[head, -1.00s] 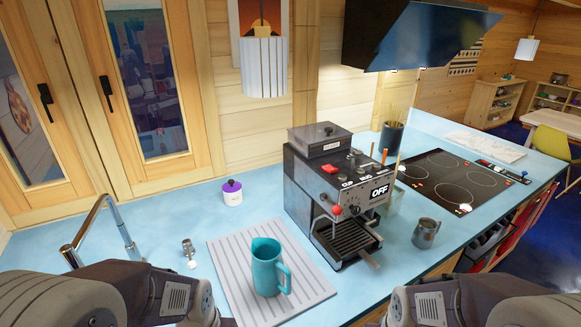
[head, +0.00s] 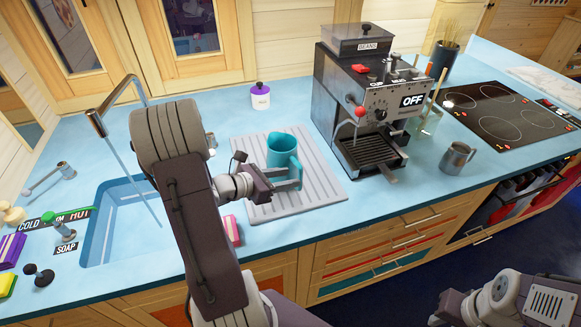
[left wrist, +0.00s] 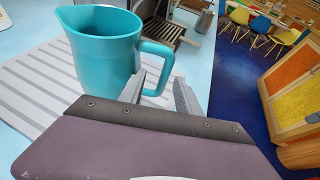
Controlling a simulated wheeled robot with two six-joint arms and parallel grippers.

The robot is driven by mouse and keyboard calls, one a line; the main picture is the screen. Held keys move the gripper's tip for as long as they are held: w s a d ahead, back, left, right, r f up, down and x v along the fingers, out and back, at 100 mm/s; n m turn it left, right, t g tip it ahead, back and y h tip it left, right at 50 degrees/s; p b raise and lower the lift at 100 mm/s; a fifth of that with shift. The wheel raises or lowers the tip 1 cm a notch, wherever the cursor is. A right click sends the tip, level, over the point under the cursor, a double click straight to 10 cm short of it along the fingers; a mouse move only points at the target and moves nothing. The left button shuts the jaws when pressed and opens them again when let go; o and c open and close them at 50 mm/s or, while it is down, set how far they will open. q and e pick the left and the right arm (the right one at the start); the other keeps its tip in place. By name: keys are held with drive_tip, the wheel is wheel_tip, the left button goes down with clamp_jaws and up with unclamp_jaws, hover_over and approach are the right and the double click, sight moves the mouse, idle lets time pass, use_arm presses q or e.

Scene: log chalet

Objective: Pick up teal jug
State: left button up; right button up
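The teal jug (head: 283,150) stands upright on a grey ribbed mat (head: 325,178) on the blue counter. Its handle points toward my left gripper (head: 296,178), which is low at the jug's near right side. In the left wrist view the jug (left wrist: 104,48) fills the upper left. The two fingers of the left gripper (left wrist: 160,92) are spread apart, with the jug's handle near and partly between them; I cannot tell whether they touch it. The jug's base is partly hidden by the gripper. Part of my right arm shows at the lower right, but its fingers do not.
The espresso machine (head: 372,105) stands right of the mat, with a metal pitcher (head: 457,158) beyond it. A purple-lidded pot (head: 260,97) is behind the mat. The sink (head: 112,215) and faucet (head: 97,122) are left. A pink block (head: 232,230) sits near the counter's front edge.

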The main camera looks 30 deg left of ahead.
use_arm(q)
drive_tip(key=x, duration=0.8)
drive_tip(key=shift+s+d+r+p, duration=0.15)
drive_tip(key=shift+d+r+p, duration=0.1)
drive_tip(key=shift+d+p, duration=0.15)
drive_tip(key=shift+s+a, duration=0.1)
drive_tip(key=shift+s, duration=0.05)
clamp_jaws()
drive_tip(key=shift+r, duration=0.15)
idle(0.6)
